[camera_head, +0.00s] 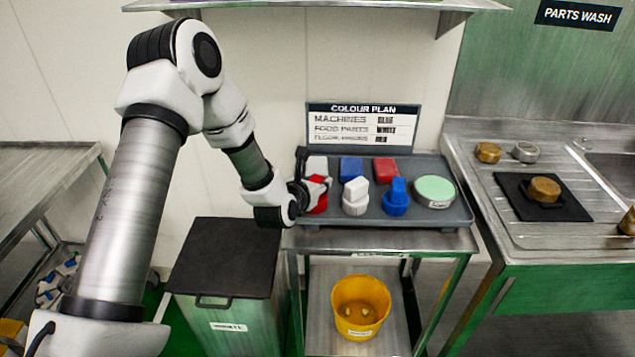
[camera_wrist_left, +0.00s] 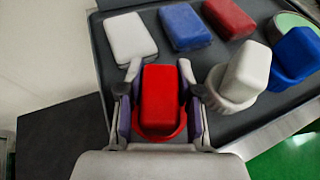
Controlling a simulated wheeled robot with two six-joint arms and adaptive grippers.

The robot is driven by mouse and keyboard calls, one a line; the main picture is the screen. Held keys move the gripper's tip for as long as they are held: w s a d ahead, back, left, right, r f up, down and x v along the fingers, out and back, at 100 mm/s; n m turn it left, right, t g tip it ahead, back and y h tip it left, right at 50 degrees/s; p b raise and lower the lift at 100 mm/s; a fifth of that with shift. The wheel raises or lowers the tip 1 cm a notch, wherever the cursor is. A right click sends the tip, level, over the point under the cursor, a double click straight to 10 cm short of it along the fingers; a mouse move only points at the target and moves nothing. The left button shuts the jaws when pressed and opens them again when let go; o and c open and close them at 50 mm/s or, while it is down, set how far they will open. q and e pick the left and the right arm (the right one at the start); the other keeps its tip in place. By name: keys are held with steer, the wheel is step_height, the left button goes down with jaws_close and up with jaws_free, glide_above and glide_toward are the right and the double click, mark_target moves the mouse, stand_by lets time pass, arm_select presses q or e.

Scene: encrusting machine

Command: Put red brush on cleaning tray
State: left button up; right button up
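The red brush (camera_wrist_left: 160,95) has a block handle on a round base and is at the left front of the grey tray (camera_head: 430,216). It also shows in the head view (camera_head: 319,207), partly hidden by my left gripper (camera_head: 308,190). In the left wrist view my left gripper (camera_wrist_left: 159,92) has one finger on each side of the brush, close to its base. I cannot tell whether the fingers press on it. A white brush (camera_head: 355,197) and a blue brush (camera_head: 396,198) stand upright to its right. My right gripper is not in view.
White, blue (camera_head: 351,169) and red (camera_head: 386,170) blocks lie along the tray's back, with a green round pad (camera_head: 435,190) at right. A colour plan sign (camera_head: 362,127) stands behind. A lidded bin (camera_head: 225,255) is at left, a yellow bucket (camera_head: 361,307) below, a sink counter (camera_head: 490,210) at right.

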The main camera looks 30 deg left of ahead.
arm_select(q)
steer(key=shift+o, duration=1.1)
steer(key=shift+r, duration=0.1)
steer(key=shift+r+p, duration=0.3)
steer(key=shift+p, duration=0.05)
steer(key=f+b+v, duration=0.1)
steer(key=b+v, duration=0.1)
steer(key=v, duration=1)
steer(key=s+d+f+m+g+h, duration=0.1)
steer(key=s+d+f+m+g, duration=0.25)
steer(key=f+m, duration=0.6)
steer(key=s+d+f+m+g+h, duration=0.1)
steer(key=s+d+f+m+g, duration=0.3)
steer(key=f+m, duration=0.55)
steer(key=s+d+f+m+g, duration=0.2)
steer(key=s+f+m, duration=0.3)
steer(key=s+m, duration=0.4)
steer(key=s+d+f+m+g, duration=0.2)
steer(key=s+f+m+g, duration=0.2)
steer(key=s+m, duration=0.5)
steer(key=shift+s+d+f+m+h, duration=0.2)
steer(key=shift+s+f+m+h, duration=0.1)
steer(key=shift+f, duration=0.65)
